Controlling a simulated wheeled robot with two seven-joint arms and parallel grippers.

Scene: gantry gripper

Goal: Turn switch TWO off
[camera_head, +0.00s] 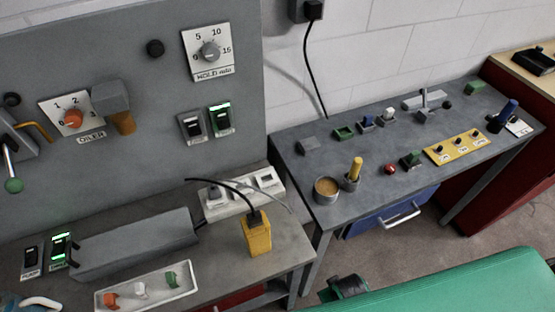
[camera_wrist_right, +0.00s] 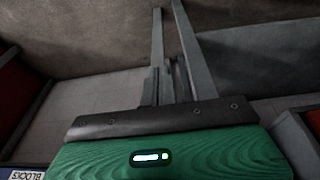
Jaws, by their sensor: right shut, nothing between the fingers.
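A yellow switch panel (camera_head: 437,158) lies on the grey table on the right in the head view. My left gripper is not in view.
The grey table (camera_head: 300,165) also holds a round cup (camera_head: 327,190), a yellow-handled tool (camera_head: 355,169), a red ball (camera_head: 390,169) and a blue-handled piece (camera_head: 506,113). A wall panel (camera_head: 110,180) with dials and rocker switches stands left. A yellow box (camera_head: 257,238) stands on the left bench.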

